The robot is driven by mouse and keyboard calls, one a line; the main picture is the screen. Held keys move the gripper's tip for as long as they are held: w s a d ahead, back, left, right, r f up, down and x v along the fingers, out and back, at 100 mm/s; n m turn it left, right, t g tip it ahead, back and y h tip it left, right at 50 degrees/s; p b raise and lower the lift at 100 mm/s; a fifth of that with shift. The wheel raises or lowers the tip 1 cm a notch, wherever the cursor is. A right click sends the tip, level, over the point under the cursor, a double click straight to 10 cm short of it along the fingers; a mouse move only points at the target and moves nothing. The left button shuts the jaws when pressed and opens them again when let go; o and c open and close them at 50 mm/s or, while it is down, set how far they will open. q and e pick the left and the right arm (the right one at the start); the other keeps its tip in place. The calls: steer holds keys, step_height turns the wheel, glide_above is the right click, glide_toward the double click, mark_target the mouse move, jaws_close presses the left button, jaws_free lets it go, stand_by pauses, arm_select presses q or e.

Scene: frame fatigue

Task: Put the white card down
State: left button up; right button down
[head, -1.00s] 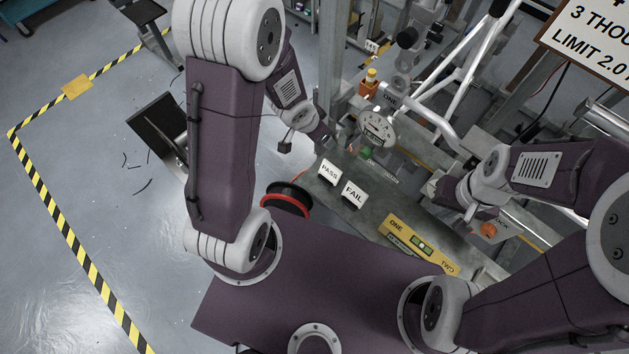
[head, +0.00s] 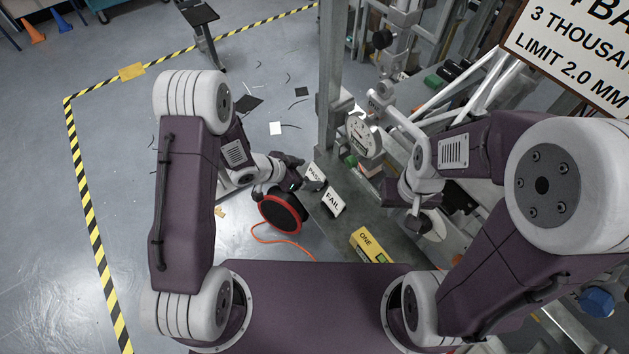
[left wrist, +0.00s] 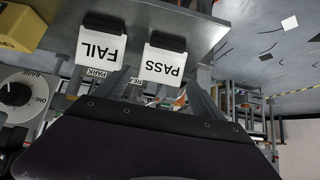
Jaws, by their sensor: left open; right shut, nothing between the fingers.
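A flat white card (head: 275,128) lies on the floor beyond my left arm; a white square, probably the same card, shows at the upper right of the left wrist view (left wrist: 290,23). My left gripper (head: 314,185) is beside the white PASS sign (head: 315,174); its fingers are open and no card shows between them. The PASS sign (left wrist: 167,62) and FAIL sign (left wrist: 101,47) stand on the bench (head: 345,232), upside down in the left wrist view. My right gripper (head: 419,222) is shut and empty above the bench's right side.
A black reel with a red rim (head: 283,214) is just below my left gripper, with an orange cord on the floor. Dark scraps litter the floor.

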mark_target(316, 173)
arm_select(q)
steer(key=b+x, duration=0.1)
steer(key=x, duration=0.3)
steer(key=shift+w+f, duration=0.15)
steer(key=shift+f, duration=0.1)
steer(key=shift+w+d+f, duration=0.2)
steer(key=shift+w+d, duration=0.05)
steer(key=shift+r, duration=0.1)
steer(key=shift+c, duration=1.2)
steer(key=c, duration=1.1)
step_height(316, 173, up, 10)
steer(key=p, duration=0.3)
